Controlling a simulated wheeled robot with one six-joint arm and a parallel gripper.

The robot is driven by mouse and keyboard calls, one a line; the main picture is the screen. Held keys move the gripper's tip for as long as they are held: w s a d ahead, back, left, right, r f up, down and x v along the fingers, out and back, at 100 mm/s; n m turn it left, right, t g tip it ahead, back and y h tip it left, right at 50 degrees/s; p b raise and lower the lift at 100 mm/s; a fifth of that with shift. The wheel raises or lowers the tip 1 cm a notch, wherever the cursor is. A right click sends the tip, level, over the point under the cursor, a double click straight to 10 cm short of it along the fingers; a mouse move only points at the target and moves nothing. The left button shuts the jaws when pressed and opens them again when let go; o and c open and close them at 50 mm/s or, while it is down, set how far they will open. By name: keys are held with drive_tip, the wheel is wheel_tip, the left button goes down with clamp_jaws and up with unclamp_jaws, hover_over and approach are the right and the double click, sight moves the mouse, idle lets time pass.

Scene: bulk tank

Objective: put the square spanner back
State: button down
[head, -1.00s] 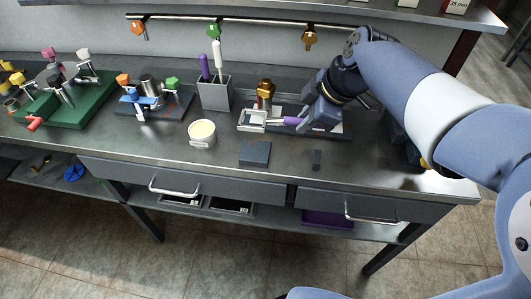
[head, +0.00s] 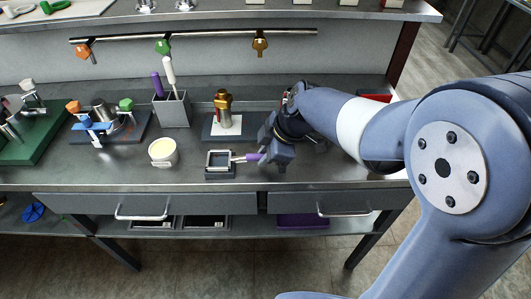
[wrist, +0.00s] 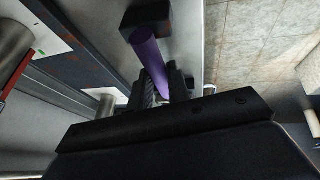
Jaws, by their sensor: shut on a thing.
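A small dark block (wrist: 146,16) shows at the handle's far end; contact is unclear. The spanner's head is not visible in the wrist view.
A brass fitting (head: 223,108) stands on a plate behind the spanner. A grey holder (head: 173,110) with purple and white handles and a blue clamp fixture (head: 96,133) stand further left. The bench front edge is close.

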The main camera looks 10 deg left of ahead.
drive_tip(key=c, duration=1.3)
unclamp_jaws()
drive_tip(key=shift+c, duration=0.2)
drive_tip(key=v, duration=1.2)
drive_tip(key=shift+p, duration=0.3)
drive_tip(key=shift+a+r, duration=0.1)
drive_tip(key=shift+a, duration=0.05)
drive_tip(key=x, duration=1.2)
drive_tip(key=shift+r, duration=1.8)
